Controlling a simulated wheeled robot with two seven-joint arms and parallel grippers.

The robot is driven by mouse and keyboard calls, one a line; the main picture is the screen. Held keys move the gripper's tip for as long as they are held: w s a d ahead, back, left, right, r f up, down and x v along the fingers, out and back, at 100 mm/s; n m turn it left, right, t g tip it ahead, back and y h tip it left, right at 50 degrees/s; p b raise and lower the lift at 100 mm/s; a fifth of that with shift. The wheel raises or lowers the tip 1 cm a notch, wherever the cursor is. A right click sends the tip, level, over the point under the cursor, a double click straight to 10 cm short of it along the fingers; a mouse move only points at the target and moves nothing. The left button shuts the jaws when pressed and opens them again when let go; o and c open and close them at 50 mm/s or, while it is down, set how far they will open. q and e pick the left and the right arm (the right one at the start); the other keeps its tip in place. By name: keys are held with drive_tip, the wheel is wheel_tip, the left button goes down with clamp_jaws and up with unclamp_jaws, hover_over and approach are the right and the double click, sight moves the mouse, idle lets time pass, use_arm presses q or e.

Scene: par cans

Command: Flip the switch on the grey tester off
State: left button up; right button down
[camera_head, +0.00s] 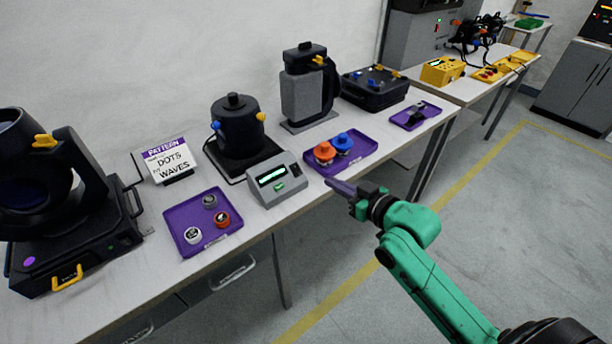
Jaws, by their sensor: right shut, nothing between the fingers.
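The grey tester (277,180) stands near the front edge of the white table, between two purple trays. My right gripper (331,182) is shut and empty. In the picture it is just right of the tester, by the front edge of the purple tray with the knobs, and looks apart from the tester. My left gripper is not in view.
One purple tray (182,239) holds several small round parts. Another purple tray (365,160) holds an orange and a blue knob. A black lamp (238,130) stands behind the tester, with a "DOTS WAVES" sign (168,163) to its left. The floor in front is clear.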

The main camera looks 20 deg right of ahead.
drive_tip(key=shift+w, duration=0.1)
drive_tip(key=p, duration=0.1)
approach(297, 171)
drive_tip(key=w+a+r, duration=0.1)
drive_tip(key=w+r, duration=0.1)
drive_tip(key=w, duration=0.1)
drive_tip(key=shift+w+a+f, duration=0.25)
drive_tip(key=shift+w+f, duration=0.2)
drive_tip(key=shift+f, duration=0.15)
drive_tip(key=shift+w+a+f, duration=0.25)
drive_tip(key=shift+w+f, duration=0.2)
drive_tip(key=shift+f, duration=0.1)
drive_tip(key=shift+w+f, duration=0.3)
drive_tip(key=shift+f, duration=0.25)
